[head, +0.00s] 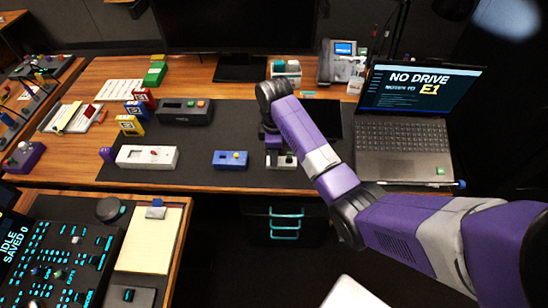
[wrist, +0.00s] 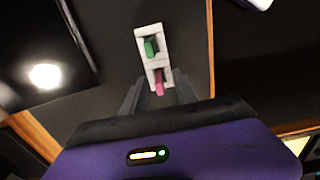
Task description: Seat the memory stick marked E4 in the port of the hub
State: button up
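My gripper (wrist: 158,90) points down over the right part of the dark desk mat, its two dark fingers apart. Between and beyond the fingertips in the wrist view is a small white block (wrist: 141,33) with a green piece (wrist: 151,46) and a pink piece (wrist: 159,82) on it. A pale block (head: 273,160) also shows below my wrist in the head view. I cannot read an E4 mark on anything, and I cannot tell which object is the hub.
Marked yellow (head: 130,125), blue (head: 135,109) and red (head: 146,97) blocks stand at the left.

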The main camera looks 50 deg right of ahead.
grip_shut()
